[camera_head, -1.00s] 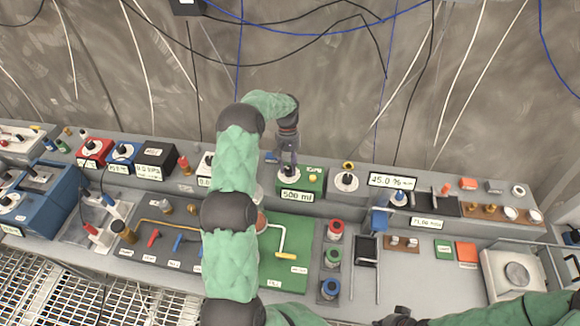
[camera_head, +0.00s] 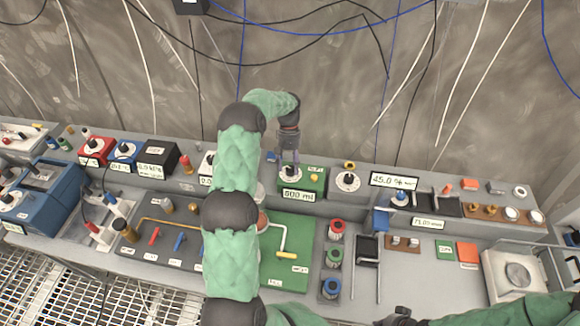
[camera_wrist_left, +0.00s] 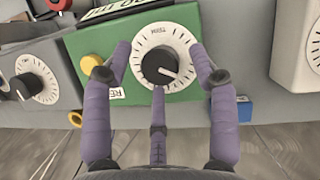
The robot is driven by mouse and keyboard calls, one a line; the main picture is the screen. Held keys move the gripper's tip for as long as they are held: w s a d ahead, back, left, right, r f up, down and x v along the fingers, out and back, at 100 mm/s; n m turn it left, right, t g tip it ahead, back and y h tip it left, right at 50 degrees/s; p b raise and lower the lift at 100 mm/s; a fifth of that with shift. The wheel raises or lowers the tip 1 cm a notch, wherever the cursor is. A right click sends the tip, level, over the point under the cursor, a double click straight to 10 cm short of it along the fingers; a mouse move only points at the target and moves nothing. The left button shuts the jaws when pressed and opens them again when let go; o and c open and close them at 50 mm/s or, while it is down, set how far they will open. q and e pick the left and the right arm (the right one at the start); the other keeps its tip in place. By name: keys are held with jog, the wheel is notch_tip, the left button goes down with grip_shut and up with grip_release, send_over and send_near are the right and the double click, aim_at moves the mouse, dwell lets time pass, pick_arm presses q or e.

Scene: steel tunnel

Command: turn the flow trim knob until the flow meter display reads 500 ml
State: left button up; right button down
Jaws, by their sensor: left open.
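The flow trim knob (camera_wrist_left: 160,67) is a black dial with a white pointer on a white scale plate, set on a green box (camera_head: 313,181). The flow meter display (camera_head: 298,195) on the front of that box reads 500 ml. My left gripper (camera_head: 290,168) is above the knob, pointing down at it. In the left wrist view its purple fingers (camera_wrist_left: 165,62) stand apart around the dial, with gaps between them and the knob. The left gripper is open and holds nothing. A part of my right arm shows at the bottom right of the head view, but its fingers cannot be made out.
A yellow button (camera_wrist_left: 92,64) sits beside the dial on the green box. A neighbouring grey box with a dial (camera_head: 346,182) stands close on the right, by a 45.0 % display (camera_head: 394,180). Cables hang along the wall behind.

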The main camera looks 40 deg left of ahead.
pick_arm(q)
jog(key=v, duration=1.1)
jog(key=shift+r, duration=0.15)
jog(key=shift+s, duration=0.2)
